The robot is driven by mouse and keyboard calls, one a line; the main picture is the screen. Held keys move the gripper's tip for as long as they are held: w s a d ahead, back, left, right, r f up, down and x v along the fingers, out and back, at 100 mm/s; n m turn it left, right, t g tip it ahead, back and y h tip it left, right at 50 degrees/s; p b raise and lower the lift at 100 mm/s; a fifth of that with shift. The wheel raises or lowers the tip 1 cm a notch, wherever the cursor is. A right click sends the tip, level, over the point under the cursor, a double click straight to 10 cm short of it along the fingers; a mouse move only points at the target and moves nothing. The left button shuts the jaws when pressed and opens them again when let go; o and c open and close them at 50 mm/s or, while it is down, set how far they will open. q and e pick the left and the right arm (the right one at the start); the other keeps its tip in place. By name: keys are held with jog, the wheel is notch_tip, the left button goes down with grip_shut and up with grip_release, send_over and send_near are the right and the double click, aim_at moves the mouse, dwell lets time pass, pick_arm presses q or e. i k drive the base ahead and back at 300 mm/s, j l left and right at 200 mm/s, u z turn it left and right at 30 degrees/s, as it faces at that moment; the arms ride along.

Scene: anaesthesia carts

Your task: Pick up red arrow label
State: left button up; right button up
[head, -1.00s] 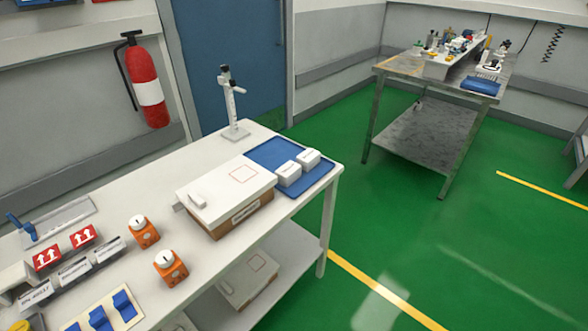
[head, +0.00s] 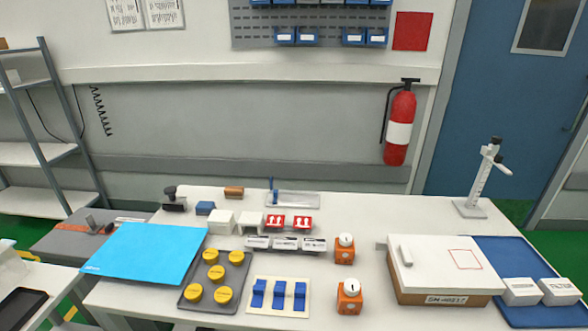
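Two red labels with white up arrows stand side by side near the middle of the white table. The left red arrow label (head: 275,222) and the right red arrow label (head: 302,223) sit just behind a row of white printed label blocks (head: 285,243). A white box-like piece (head: 250,222) is just to their left. Neither gripper shows in the head view.
The white table (head: 365,205) also holds a blue sheet (head: 145,252), a grey tray of yellow caps (head: 190,306), blue clips on a board (head: 258,306), orange units (head: 345,250), a lidded box (head: 445,297) and a blue mat (head: 500,250). A white stand (head: 470,207) rises at the back right.

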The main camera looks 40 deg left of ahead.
aim_at(274, 220)
jog(key=u, duration=1.55)
